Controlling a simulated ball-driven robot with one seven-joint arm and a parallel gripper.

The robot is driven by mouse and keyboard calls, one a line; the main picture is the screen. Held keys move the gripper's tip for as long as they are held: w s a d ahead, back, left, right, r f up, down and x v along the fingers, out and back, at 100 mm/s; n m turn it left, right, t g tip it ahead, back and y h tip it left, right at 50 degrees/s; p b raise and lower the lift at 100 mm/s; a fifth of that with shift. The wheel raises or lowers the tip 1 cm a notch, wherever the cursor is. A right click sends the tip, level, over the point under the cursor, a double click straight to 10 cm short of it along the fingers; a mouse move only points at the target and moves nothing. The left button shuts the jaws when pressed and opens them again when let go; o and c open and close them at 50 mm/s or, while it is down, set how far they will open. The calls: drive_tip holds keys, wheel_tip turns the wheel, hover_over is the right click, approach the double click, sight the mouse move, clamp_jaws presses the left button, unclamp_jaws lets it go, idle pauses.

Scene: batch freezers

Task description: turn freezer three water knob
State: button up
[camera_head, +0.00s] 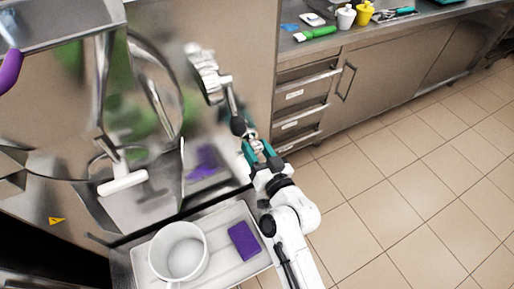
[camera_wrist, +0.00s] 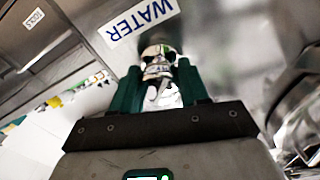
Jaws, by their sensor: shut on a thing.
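My gripper (camera_head: 257,149), with teal fingers, is at the right side of the freezer front in the head view. In the wrist view my gripper (camera_wrist: 159,75) is shut on the water knob (camera_wrist: 156,52), a pale and dark metallic piece between the two fingers. A white label reading WATER (camera_wrist: 141,22) is just beyond the knob. In the head view the knob is largely hidden by the fingers, and its exact turn cannot be told. A shiny metal tap fitting (camera_head: 209,74) rises above the gripper.
Below left, a tray (camera_head: 138,262) holds a white pitcher (camera_head: 180,252) and a purple block (camera_head: 243,240). A white-handled metal lever (camera_head: 122,183) is on the freezer front. A counter with drawers (camera_head: 303,95) stands behind right. Tiled floor (camera_head: 400,190) is clear at right.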

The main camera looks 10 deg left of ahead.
drive_tip(key=m+p, duration=0.1)
drive_tip(key=m, duration=0.3)
drive_tip(key=shift+m, duration=0.3)
drive_tip(key=m+p, duration=0.1)
drive_tip(key=m, duration=0.3)
drive_tip(key=shift+m, duration=0.4)
drive_tip(key=o, duration=1)
drive_tip(key=shift+o, duration=0.2)
drive_tip(key=shift+s, duration=0.1)
drive_tip(key=b+v, duration=0.2)
drive_tip(key=v, duration=0.8)
drive_tip(key=shift+s+d, duration=0.25)
drive_tip(key=shift+s, duration=0.05)
